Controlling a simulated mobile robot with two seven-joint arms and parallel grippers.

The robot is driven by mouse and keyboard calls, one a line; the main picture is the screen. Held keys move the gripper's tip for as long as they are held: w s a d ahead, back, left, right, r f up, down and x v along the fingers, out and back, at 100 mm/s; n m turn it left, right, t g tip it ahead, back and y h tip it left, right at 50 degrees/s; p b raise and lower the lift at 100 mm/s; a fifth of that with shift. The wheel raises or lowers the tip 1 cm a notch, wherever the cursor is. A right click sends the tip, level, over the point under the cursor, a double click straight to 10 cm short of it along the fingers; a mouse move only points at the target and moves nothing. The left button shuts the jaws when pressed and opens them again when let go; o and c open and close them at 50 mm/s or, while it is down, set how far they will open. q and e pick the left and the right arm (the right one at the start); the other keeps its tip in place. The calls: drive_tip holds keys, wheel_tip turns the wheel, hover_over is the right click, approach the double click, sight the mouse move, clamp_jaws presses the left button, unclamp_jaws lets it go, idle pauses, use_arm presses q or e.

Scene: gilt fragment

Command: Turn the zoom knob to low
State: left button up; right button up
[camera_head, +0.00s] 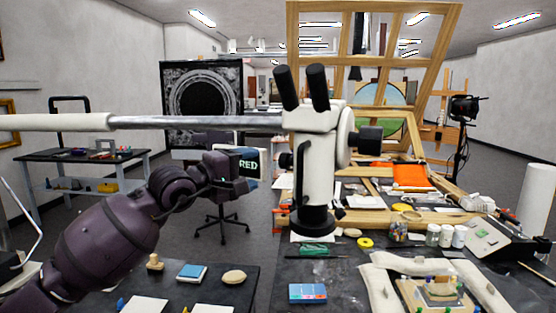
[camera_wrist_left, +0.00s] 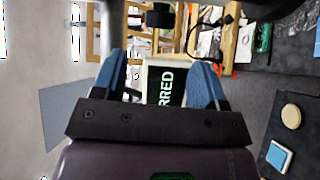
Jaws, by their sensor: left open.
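The white stereo microscope (camera_head: 313,170) with black eyepieces stands upright on a boom arm, mid-picture in the head view. A small dark knob (camera_head: 285,161) shows on its left side and a larger black cylinder (camera_head: 370,138) on its right. I cannot read any low mark, nor be sure which is the zoom knob. My left gripper (camera_head: 247,165) is open and empty, just left of the microscope and apart from it. In the left wrist view, the open blue fingers (camera_wrist_left: 158,62) point toward a dark round knob-like part (camera_wrist_left: 160,16) at the top edge. My right gripper is not in view.
The pale boom (camera_head: 195,122) runs above my left arm. The dark workbench (camera_head: 345,268) below holds several jars, a blue box (camera_head: 308,293) and white sandbags (camera_head: 385,285).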

sight(280, 160)
use_arm(q)
drive_tip(key=p+x, duration=0.1)
drive_tip(key=x, duration=0.7)
drive_tip(key=shift+p, duration=0.3)
drive_tip(key=shift+w+d, duration=0.25)
drive_tip(key=shift+d, duration=0.05)
drive_tip(key=c, duration=0.9)
drive_tip(key=shift+f+g+y+b, duration=0.2)
drive_tip(key=shift+g+y+b, duration=0.15)
drive_tip(key=shift+b, duration=0.85)
drive_tip(key=shift+r+n+g+y+b, duration=0.1)
drive_tip(key=shift+n+g+y+b, duration=0.25)
drive_tip(key=shift+g+b, duration=0.15)
drive_tip(key=shift+r, duration=0.15)
drive_tip(key=shift+r+n+g+y+p, duration=0.25)
drive_tip(key=shift+n+g+y+p, duration=0.1)
drive_tip(key=shift+g+y, duration=0.25)
drive_tip(key=shift+n+g+y+p, duration=0.3)
drive_tip(key=shift+g+y+p, duration=0.3)
drive_tip(key=shift+g, duration=0.45)
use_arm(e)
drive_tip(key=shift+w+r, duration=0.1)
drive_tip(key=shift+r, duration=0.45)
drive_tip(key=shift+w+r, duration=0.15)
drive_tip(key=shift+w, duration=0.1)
